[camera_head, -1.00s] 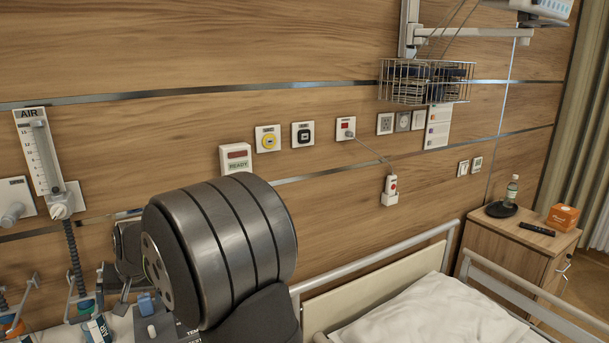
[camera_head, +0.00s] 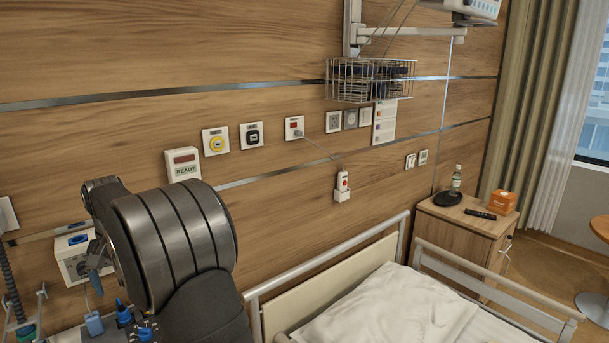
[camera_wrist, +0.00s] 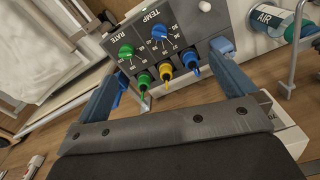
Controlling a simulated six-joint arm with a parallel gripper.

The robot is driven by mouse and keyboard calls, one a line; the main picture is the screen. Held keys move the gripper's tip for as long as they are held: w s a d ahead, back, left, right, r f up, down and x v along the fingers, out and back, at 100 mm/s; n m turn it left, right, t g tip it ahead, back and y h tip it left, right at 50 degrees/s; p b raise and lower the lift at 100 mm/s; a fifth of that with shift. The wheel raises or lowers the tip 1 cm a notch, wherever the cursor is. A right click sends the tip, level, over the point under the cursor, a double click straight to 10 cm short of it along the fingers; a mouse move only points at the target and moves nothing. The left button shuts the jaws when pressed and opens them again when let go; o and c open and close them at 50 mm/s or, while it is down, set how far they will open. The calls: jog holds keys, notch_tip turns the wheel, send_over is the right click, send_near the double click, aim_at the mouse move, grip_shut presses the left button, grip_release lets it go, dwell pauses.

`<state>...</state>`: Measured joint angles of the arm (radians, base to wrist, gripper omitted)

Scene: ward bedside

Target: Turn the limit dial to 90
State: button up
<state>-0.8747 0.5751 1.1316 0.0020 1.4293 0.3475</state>
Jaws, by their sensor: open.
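In the wrist view a dark grey panel (camera_wrist: 185,22) carries a green dial (camera_wrist: 126,51) beside the word RATE and a blue dial (camera_wrist: 159,32) beside the word TEMP. No LIMIT label is readable in either view. Green, yellow and blue plugs stick out below the dials. My gripper (camera_wrist: 170,64) is open, with its two blue fingers spread on either side of the panel's lower part. Nothing shows between the fingers except the panel and plugs behind. In the head view my dark wrist hides most of the panel. Only blue knobs or plugs (camera_head: 122,311) show at its edge.
A white box (camera_head: 78,258) with a blue top part is by the wall, behind my wrist. The bed (camera_head: 370,310) with its rails is to the right, and a bedside cabinet (camera_head: 462,235) stands beyond. An AIR-labelled cylinder (camera_wrist: 268,17) is close to the panel's right side.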

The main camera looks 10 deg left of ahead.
jog(key=shift+f, duration=0.35)
